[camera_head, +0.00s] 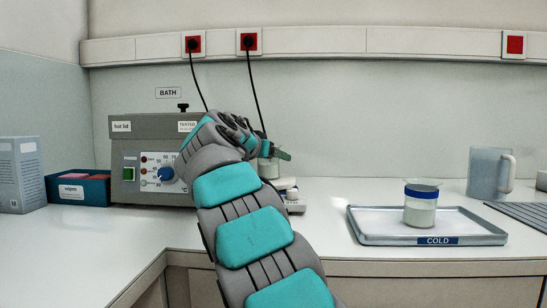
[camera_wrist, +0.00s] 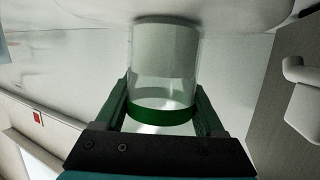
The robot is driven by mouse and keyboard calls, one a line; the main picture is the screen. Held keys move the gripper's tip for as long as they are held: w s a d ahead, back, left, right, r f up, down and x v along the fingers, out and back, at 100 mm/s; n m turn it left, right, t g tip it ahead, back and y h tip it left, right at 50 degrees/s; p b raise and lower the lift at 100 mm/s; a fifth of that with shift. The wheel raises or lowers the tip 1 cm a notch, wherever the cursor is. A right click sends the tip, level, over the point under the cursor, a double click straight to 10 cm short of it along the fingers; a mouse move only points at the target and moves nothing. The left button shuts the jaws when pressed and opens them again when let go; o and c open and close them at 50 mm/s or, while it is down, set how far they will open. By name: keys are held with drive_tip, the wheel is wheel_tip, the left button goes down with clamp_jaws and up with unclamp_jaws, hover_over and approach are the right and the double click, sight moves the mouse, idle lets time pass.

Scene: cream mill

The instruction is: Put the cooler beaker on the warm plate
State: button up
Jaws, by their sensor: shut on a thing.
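My gripper (camera_wrist: 163,112) is shut on a clear beaker with a green band (camera_wrist: 165,70), which has pale contents. In the head view this beaker (camera_head: 268,169) is partly hidden by my gripper and arm. It is just above or on a small white-topped device (camera_head: 286,184), mostly hidden behind my arm; I cannot tell if they touch or if this is the warm plate. A second beaker with a blue band (camera_head: 420,207) and whitish contents stands upright on the tray labelled COLD (camera_head: 375,232), apart from my gripper.
A grey bath unit (camera_head: 125,160) labelled "hot lid" stands behind my arm at left. A wipes box (camera_head: 80,188) and a pale carton (camera_head: 20,175) are further left. A jug (camera_head: 488,172) and dark ribbed mat (camera_head: 525,214) are at right. Counter between arm and tray is clear.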

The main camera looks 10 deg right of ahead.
drive_tip(key=o, duration=1.5)
drive_tip(key=shift+s+r, duration=0.1)
drive_tip(key=b+v, duration=0.1)
drive_tip(key=v, duration=1)
drive_tip(key=shift+s+a+r, duration=0.1)
drive_tip(key=shift+s+a, duration=0.15)
drive_tip(key=shift+a, duration=0.05)
